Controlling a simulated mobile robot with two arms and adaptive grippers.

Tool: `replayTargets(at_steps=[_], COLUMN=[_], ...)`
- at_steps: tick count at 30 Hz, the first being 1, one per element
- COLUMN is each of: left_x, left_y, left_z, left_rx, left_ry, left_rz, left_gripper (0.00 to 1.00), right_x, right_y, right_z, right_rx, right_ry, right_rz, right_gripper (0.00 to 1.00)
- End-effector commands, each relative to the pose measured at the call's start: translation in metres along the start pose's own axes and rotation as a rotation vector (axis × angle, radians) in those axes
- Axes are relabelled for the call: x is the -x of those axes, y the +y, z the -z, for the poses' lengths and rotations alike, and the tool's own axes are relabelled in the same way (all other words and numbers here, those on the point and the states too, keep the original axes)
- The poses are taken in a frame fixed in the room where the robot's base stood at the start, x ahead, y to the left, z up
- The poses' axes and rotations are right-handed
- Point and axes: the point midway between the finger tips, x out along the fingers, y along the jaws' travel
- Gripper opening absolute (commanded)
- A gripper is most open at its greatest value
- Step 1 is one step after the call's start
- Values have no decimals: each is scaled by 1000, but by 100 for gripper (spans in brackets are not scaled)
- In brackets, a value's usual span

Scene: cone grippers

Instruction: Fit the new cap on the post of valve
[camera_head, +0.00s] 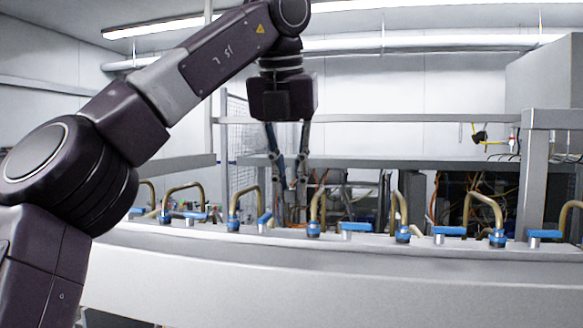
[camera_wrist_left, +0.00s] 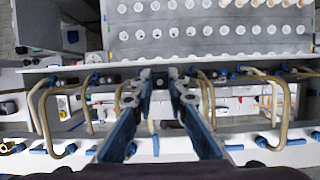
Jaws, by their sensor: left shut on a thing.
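My left gripper (camera_head: 291,186) points down above a row of valves with blue handles on a metal rail. Its long fingers are close together at the tips in the left wrist view (camera_wrist_left: 160,76). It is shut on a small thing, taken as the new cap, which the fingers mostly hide. One valve (camera_head: 264,222) is just below and left of the fingers in the head view; its blue handle is turned differently from its neighbours. Other valves (camera_head: 355,228) have handles lying along the rail. I cannot make out which post is bare. My right gripper is not in view.
Bent brass-coloured pipes (camera_head: 484,205) with blue fittings stand along the rail (camera_head: 330,265), close around the gripper. In the left wrist view, a grey panel (camera_wrist_left: 260,44) with rows of white round pieces lies beyond the fingertips. Open air is above the pipes.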

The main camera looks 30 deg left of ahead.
Motion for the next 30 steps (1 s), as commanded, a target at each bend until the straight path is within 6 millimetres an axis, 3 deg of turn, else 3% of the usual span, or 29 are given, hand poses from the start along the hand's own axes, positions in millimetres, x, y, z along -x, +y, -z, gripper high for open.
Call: replayTargets(at_steps=[8,30], left_x=[-17,-25], left_y=[2,2], left_z=[9,14], left_rx=[3,9], left_ry=[-21,-37], left_rz=[6,6], left_gripper=[3,3], right_x=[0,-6], right_y=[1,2], right_z=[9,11], right_rx=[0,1], right_ry=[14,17], right_rz=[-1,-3], right_gripper=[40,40])
